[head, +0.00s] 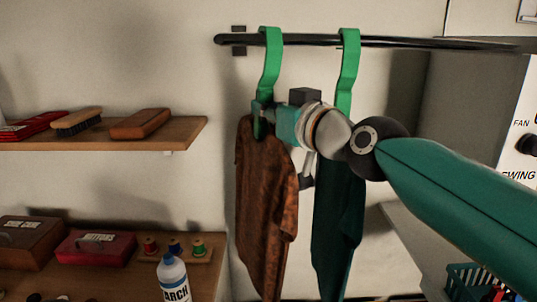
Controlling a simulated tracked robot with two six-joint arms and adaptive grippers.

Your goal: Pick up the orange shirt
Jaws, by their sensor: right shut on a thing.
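The orange shirt (262,205), a rusty orange-brown, hangs at the centre from a green hanger (270,62) hooked over a black rail (400,41). My right arm reaches in from the right, and my right gripper (262,112) is shut at the top of this shirt, where the collar meets the hanger. The fingertips partly hide that spot, so I cannot tell how much is cloth and how much is hanger. My left gripper is not in view.
A dark teal shirt (337,235) hangs close on the right, from another green hanger (348,70), partly behind my arm. A wooden shelf (180,136) with brushes is at left. Below it are boxes, thread spools and a starch bottle (172,277). A teal basket (468,280) sits lower right.

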